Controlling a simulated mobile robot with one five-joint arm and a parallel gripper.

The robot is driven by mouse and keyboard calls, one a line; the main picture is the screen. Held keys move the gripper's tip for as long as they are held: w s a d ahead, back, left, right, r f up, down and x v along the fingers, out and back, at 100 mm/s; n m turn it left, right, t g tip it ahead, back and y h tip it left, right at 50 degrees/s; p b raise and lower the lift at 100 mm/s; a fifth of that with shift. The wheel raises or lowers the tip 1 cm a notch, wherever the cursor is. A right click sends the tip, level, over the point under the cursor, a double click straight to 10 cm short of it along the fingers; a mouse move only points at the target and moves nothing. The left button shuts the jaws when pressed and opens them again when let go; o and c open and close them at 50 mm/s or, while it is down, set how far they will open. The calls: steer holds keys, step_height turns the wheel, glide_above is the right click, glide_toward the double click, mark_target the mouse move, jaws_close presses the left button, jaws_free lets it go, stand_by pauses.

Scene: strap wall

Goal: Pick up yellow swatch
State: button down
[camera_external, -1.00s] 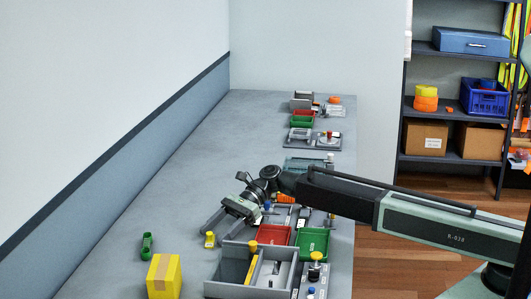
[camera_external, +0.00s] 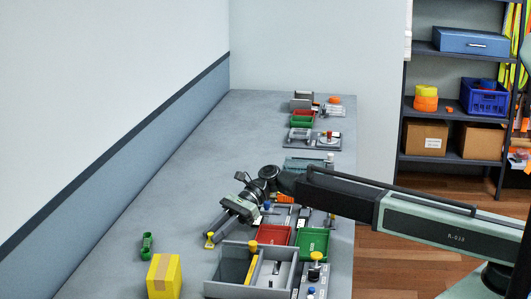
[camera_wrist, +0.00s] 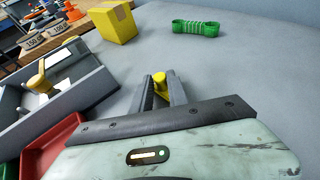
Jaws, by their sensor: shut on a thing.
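The yellow swatch (camera_external: 210,240) is a small yellow piece on the grey bench, left of the grey divided bin. My gripper (camera_external: 216,232) reaches down to it from the upper right, with its fingers closed together on it. In the wrist view the swatch (camera_wrist: 159,80) sits between the tips of the two dark fingers (camera_wrist: 160,88). Most of the swatch is hidden by the fingers. It looks to be at the bench surface; I cannot tell whether it touches.
A grey divided bin (camera_external: 228,266) stands close on the right, with red (camera_external: 274,235) and green (camera_external: 313,244) trays behind it. A yellow taped box (camera_external: 164,275) and a green strap piece (camera_external: 147,246) lie to the left.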

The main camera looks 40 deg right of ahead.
step_height(320, 180, up, 10)
steer(key=p, duration=0.9)
steer(key=shift+f, duration=0.2)
